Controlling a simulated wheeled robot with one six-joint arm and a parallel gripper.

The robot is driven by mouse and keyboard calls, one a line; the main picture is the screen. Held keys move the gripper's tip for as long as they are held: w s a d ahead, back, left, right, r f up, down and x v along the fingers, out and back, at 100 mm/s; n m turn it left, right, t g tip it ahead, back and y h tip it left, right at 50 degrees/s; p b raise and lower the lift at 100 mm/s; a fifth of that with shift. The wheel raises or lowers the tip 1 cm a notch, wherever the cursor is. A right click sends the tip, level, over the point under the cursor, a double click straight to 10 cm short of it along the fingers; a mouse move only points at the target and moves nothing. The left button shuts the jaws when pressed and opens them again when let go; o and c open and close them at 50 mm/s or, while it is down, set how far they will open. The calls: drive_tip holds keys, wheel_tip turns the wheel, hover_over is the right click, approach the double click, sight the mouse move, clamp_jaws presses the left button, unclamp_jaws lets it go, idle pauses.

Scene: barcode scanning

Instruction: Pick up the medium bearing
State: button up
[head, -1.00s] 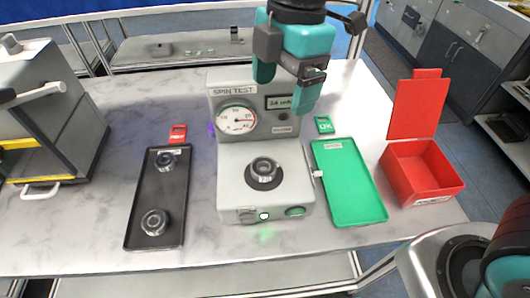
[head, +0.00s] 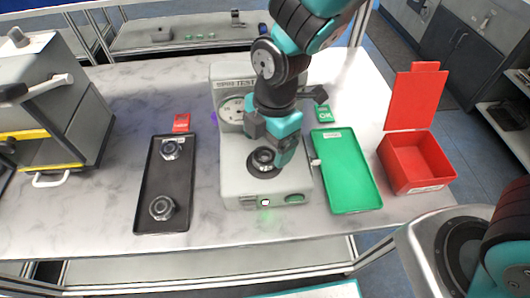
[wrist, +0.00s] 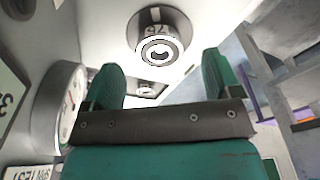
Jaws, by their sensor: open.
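A dark ring-shaped bearing (head: 263,161) sits on the round seat of the grey spin tester (head: 235,185); by size it looks like the medium one, though I cannot be certain. It also shows in the wrist view, a bearing (wrist: 158,52) just beyond and between my fingertips. My gripper (head: 272,148) is open and empty, close above the bearing, its teal right finger near the bearing's right side in the head view. Two other bearings lie on the black tray: a smaller one (head: 171,150) at the back and a larger one (head: 162,208) at the front.
The black tray (head: 150,190) lies left of the tester, with a red tag (head: 181,122) behind it. A green tray (head: 345,180) lies empty on the right, with a green OK tag (head: 323,114) behind. An open red box (head: 415,165) stands farther right. A grey cabinet (head: 65,110) stands at left.

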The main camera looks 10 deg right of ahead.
sight(265, 158)
drive_tip(key=shift+s+a+f, duration=0.1)
drive_tip(key=shift+a+f, duration=0.05)
drive_tip(key=shift+f, duration=0.6)
drive_tip(key=shift+s+a+f, duration=0.1)
drive_tip(key=shift+f, duration=0.65)
drive_tip(key=c, duration=1.2)
drive_tip(key=shift+o, duration=0.2)
